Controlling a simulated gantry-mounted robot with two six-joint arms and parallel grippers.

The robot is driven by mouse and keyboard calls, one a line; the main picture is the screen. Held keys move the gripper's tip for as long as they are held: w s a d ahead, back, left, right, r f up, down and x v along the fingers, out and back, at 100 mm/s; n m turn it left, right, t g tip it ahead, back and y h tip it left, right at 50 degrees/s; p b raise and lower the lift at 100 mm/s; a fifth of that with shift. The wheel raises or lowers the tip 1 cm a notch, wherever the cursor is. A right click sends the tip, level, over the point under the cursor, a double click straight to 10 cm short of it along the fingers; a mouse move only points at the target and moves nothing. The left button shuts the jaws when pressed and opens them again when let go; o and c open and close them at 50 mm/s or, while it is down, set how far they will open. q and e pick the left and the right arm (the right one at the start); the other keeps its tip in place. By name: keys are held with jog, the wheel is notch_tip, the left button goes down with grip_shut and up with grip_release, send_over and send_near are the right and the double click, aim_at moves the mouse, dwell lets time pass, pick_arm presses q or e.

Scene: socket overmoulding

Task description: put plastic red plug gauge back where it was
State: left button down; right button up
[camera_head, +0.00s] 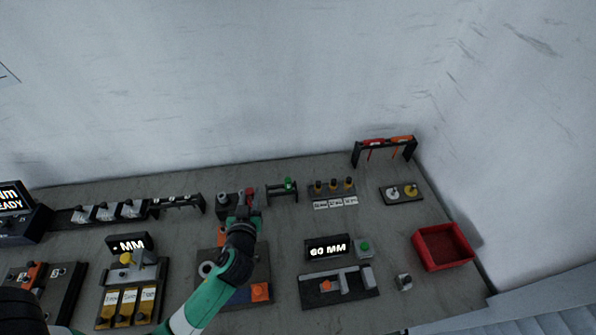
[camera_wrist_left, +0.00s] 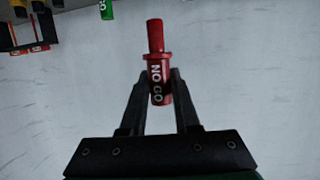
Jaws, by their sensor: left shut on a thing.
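The red plug gauge (camera_wrist_left: 156,38), marked NO GO, is held in my left gripper (camera_wrist_left: 160,80) in the left wrist view. The two fingers are shut on its lower body, and its narrower red end points up in that picture. In the head view my left gripper (camera_head: 246,205) is near the back middle of the bench, with a bit of the red gauge (camera_head: 250,192) showing at its tips. A small dark stand (camera_head: 283,198) with a green gauge (camera_head: 288,184) is just right of it. Whether the red gauge touches the stand cannot be told. My right gripper is not in view.
A red bin (camera_head: 443,246) stands at the right. A rack with red and orange-handled tools (camera_head: 385,142) is at the back right. A 60 MM display (camera_head: 327,248) and a fixture (camera_head: 338,287) are front right. My left arm covers part of a dark plate with an orange block (camera_head: 260,291).

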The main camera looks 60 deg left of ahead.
pick_arm(q)
jog(key=w+a+f+b, duration=0.8)
jog(key=w+f+b, duration=0.3)
jog(key=f, duration=0.1)
jog(key=shift+m+t+h, duration=0.3)
jog(key=shift+w, duration=0.1)
jog(key=shift+f+b, duration=0.7)
jog(key=shift+b, duration=0.35)
jog(key=c, duration=0.6)
grip_release()
jog(key=shift+c, duration=0.2)
